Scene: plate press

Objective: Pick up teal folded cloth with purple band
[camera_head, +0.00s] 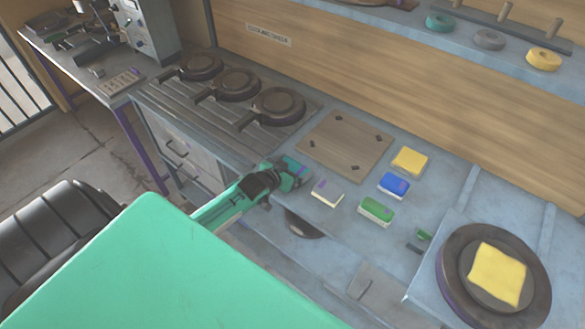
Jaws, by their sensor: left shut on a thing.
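The teal folded cloth with purple band (293,164) shows in the head view at the front edge of the bench, left of the other folded cloths. My left gripper (287,177) reaches in from the lower left and is shut on it. The dark fingers and green housing hide part of the cloth. I cannot tell whether the cloth is clear of the bench top. My right gripper is not in view.
Cream (327,194), green (376,211), blue (394,184) and yellow (409,160) folded cloths lie to the right. A wooden board (345,146) is behind. Round dark pans (276,106) stand left. A yellow cloth (497,275) lies on a round plate (452,276) at lower right.

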